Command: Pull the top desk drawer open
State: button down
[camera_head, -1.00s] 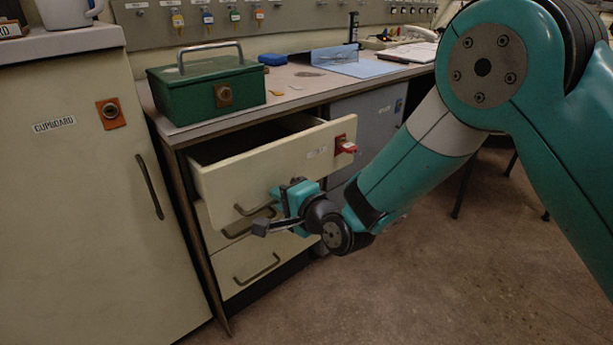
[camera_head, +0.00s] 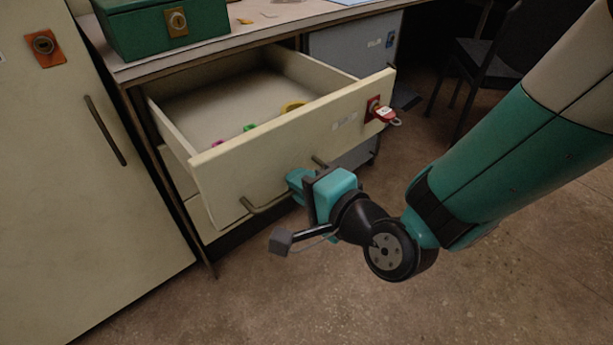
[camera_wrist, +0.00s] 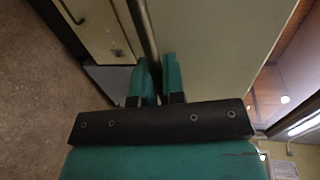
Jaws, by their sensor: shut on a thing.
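The top desk drawer (camera_head: 270,154) stands well open, pulled out from under the desktop. Inside it lie a yellow ring-shaped item (camera_head: 291,107), a green item (camera_head: 250,127) and a small pink item at the near wall. My gripper (camera_head: 300,184) is at the drawer front, shut on the drawer's bar handle (camera_head: 262,206). The wrist view shows the handle (camera_wrist: 146,30) running between my two teal fingers (camera_wrist: 158,78). The part of the handle inside the grip is hidden. A red key tag (camera_head: 386,115) hangs at the lock on the right of the drawer front.
The cream cupboard (camera_head: 75,190) stands to the left. A green cash box (camera_head: 150,30) sits on the desktop (camera_head: 205,57) above the drawer. A grey cabinet (camera_head: 345,45) is under the desk, and a dark chair (camera_head: 490,60) stands at the back right. The floor in front is clear.

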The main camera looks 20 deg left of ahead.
jog(key=shift+w+d, duration=0.1)
jog(key=c, duration=1.2)
grip_release()
jog(key=shift+c, duration=0.2)
